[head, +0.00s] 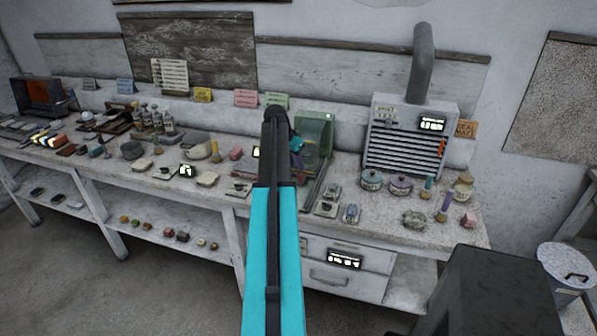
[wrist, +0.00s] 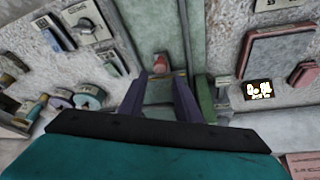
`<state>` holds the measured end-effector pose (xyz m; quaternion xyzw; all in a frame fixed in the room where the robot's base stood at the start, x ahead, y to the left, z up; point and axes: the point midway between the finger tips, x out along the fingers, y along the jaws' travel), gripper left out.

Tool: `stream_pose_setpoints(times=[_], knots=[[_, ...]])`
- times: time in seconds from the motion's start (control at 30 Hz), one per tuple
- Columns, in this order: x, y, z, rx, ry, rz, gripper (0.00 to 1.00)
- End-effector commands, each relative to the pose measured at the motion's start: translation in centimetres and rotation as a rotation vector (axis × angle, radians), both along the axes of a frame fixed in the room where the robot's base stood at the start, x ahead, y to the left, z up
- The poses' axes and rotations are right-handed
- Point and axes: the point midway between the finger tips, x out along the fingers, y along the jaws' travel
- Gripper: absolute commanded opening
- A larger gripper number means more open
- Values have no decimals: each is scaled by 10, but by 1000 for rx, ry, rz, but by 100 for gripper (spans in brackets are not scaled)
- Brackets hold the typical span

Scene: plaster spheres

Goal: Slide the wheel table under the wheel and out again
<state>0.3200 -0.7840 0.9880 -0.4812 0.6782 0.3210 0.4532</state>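A green machine (head: 316,132) with an upright housing stands at the middle of the bench, partly behind my arm. A green track (head: 313,185) runs from it towards the bench's front edge; the track (wrist: 152,25) also shows in the wrist view. A small reddish knob (wrist: 163,63) sits on the track, just beyond my fingertips. I cannot tell for sure which part is the wheel table, and I cannot make out the wheel. My gripper (wrist: 162,82) has its two dark purple fingers apart, over the track, with nothing clearly held. In the head view my arm mostly hides it.
A grey slatted cabinet (head: 408,137) with a pipe stands right of the machine, with several lidded jars (head: 371,180) before it. Small blocks and plates crowd the bench to the left. A drawer (head: 345,279) is below. A lidded bin (head: 566,272) stands at right.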

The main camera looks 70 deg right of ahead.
Motion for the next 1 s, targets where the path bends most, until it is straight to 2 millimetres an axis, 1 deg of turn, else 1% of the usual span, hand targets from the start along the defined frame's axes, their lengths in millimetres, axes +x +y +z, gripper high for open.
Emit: stream_pose_setpoints(times=[0.4, 0.6, 0.73, 1.0], knots=[[-6, -17, -43, 3, 1, 0, 30], [-8, -22, -57, 1, 1, 0, 30], [-8, -23, -61, 1, 1, 0, 30], [-9, -24, -61, 0, 1, 0, 30]])
